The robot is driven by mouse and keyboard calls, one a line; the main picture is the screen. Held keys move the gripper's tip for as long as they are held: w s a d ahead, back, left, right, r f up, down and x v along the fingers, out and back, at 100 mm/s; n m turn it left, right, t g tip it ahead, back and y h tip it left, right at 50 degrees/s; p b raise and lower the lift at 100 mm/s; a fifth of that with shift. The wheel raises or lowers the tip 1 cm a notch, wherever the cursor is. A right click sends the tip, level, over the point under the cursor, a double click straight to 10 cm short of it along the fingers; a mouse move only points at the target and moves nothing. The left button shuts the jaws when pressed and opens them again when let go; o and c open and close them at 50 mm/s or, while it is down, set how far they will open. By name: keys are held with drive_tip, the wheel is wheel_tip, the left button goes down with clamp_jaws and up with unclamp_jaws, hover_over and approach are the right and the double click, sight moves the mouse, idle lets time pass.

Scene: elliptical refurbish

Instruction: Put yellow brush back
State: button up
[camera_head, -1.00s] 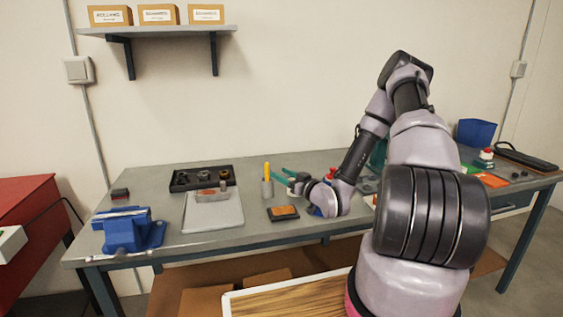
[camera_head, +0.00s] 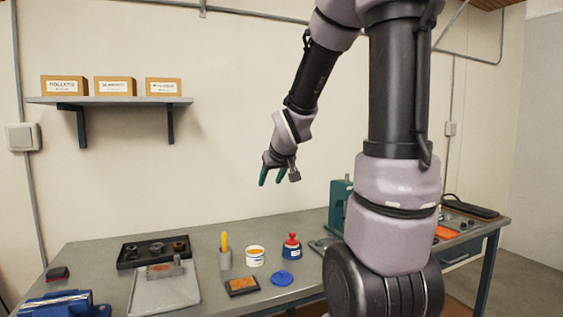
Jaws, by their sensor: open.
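The yellow brush (camera_head: 224,241) stands upright in a small grey cup (camera_head: 225,260) on the workbench, with its yellow handle up. My gripper (camera_head: 271,177) hangs in the air well above the bench, to the right of the brush and higher. Its green fingers point down and are apart, with nothing between them.
A green press (camera_head: 338,205) stands right.

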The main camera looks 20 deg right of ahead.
drive_tip(key=s+a+r+m+y, duration=0.1)
drive_tip(key=s+a+r, duration=0.1)
drive_tip(key=s, duration=0.5)
drive_tip(key=s+a+r+m+g+y, duration=0.1)
drive_tip(key=s+a+r, duration=0.1)
drive_tip(key=s, duration=0.5)
drive_tip(key=s+a+r+m+g, duration=0.1)
drive_tip(key=s+r+m, duration=0.1)
drive_tip(key=s+r, duration=0.2)
drive_tip(key=s, duration=0.3)
drive_tip(key=shift+a+r+y, duration=0.3)
drive_tip(key=shift+a+y, duration=0.1)
